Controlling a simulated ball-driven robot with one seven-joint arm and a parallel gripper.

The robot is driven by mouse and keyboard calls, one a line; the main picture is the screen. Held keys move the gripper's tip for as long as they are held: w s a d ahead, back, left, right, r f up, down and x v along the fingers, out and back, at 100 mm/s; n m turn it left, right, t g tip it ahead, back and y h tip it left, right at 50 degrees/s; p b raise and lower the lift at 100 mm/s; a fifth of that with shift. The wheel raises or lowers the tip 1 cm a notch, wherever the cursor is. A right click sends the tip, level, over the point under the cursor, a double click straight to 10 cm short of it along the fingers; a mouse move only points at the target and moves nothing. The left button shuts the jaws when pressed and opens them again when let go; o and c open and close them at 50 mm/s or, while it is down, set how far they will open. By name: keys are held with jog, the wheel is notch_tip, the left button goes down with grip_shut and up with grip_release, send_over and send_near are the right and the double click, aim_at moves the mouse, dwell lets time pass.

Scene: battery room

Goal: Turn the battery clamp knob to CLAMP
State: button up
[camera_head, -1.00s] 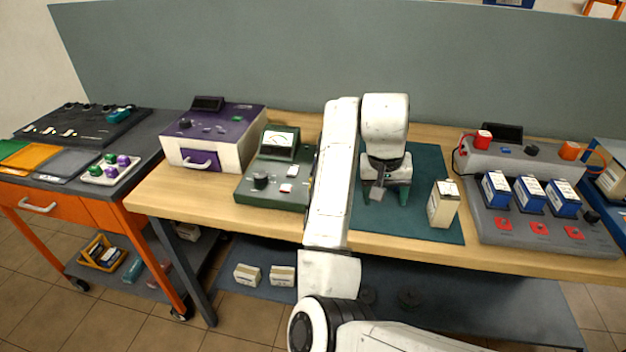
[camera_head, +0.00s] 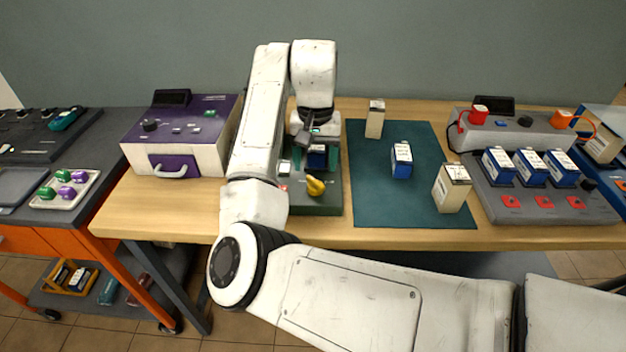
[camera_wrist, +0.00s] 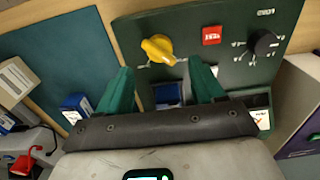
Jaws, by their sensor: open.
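The green tester (camera_head: 322,208) stands on the bench, partly hidden by my arm. Its yellow knob (camera_head: 315,186) is at the front right; the wrist view shows this knob (camera_wrist: 159,48) with small white marks around it, too small to read. A black knob (camera_wrist: 262,42) and a red button (camera_wrist: 211,35) are on the same panel. My gripper (camera_head: 316,158) is above the tester, behind the yellow knob, with its green fingers apart. In the wrist view, a dark blue battery (camera_wrist: 168,94) shows between the fingers; contact cannot be told. No finger touches the yellow knob.
A teal mat (camera_head: 400,205) to the right holds a blue battery (camera_head: 401,160) and two beige ones. A purple and white box (camera_head: 200,155) stands to the left. A grey charging station (camera_head: 545,208) with several blue batteries stands at the far right.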

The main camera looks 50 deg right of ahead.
aim_at(315, 181)
jog(key=shift+f, duration=3.15)
jog(key=c, duration=1.1)
jog(key=shift+r, duration=0.1)
jog(key=m+p, duration=0.2)
jog(key=m, duration=0.1)
jog(key=shift+m, duration=0.4)
jog(key=m+p, duration=0.1)
jog(key=m, duration=0.4)
jog(key=shift+p, duration=0.4)
jog(key=m, duration=0.5)
jog(key=shift+p, duration=0.3)
jog(key=shift+o, duration=0.6)
jog(key=shift+m, duration=2.1)
